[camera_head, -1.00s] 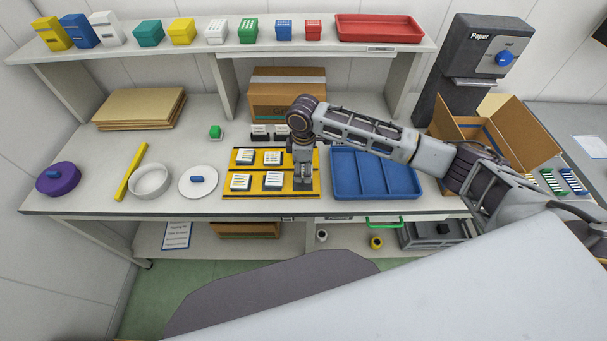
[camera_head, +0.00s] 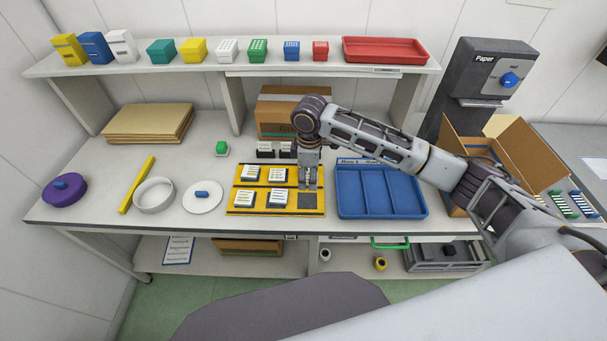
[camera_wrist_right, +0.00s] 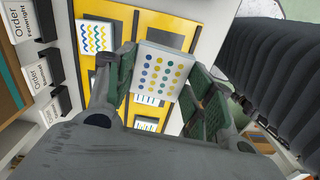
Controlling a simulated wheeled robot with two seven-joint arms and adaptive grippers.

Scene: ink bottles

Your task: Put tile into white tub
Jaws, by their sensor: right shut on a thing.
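My right gripper (camera_head: 310,183) is over the right part of the yellow board (camera_head: 236,211). In the right wrist view it is shut on a white tile with blue and yellow dots (camera_wrist_right: 158,72), held between the two green-padded fingers. In the head view I cannot make out the held tile. A bare dark square shows on the board just below the gripper. Several other tiles (camera_head: 249,198) sit on the board. The white tub (camera_head: 153,208), round and open, stands left of the board. My left gripper is not in view.
A white lid with a blue knob (camera_head: 203,205) lies between tub and board. A blue divided tray (camera_head: 380,193) is right of the board. Small black stands (camera_head: 265,153) are behind the board.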

